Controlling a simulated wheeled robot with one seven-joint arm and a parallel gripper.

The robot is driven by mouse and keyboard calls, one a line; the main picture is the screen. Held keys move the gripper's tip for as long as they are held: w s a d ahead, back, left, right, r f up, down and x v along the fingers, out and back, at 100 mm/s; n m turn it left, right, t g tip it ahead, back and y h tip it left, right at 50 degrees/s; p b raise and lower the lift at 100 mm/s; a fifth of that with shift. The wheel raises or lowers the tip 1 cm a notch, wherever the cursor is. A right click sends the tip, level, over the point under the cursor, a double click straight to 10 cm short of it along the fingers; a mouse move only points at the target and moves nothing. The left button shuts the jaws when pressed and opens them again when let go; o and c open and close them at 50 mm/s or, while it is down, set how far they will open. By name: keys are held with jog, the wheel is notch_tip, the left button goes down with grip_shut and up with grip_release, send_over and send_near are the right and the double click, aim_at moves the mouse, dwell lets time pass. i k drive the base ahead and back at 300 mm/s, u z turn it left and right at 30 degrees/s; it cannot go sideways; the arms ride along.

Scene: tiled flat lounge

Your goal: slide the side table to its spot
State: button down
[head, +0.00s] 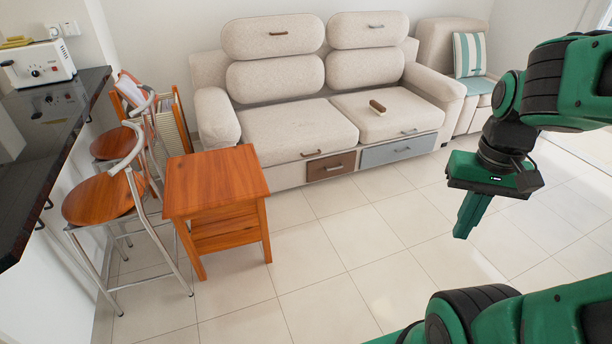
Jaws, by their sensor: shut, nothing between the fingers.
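The side table (213,180) is a small orange-brown wooden table with lower shelves. It stands upright on the tiles at the left middle of the head view, beside the metal-legged stools and in front of the sofa's left end. My gripper (463,234) is green, at the right of the view, pointing down above the floor. No marking of a spot for the table can be made out on the floor.
A beige sofa (290,130) with drawers stands at the back, a brush-like item (377,107) on its seat. Two stools (97,198) stand left of the table by a dark counter (50,125) holding a white toaster (38,63). The tiled floor (330,245) right of the table is clear.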

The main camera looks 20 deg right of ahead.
aim_at(223, 193)
jog(key=z, duration=0.6)
jog(key=k, duration=0.75)
jog(key=z, duration=0.35)
jog(key=i, duration=0.55)
jog(key=u, duration=1.1)
jog(key=i, duration=1.95)
jog(key=u, duration=0.05)
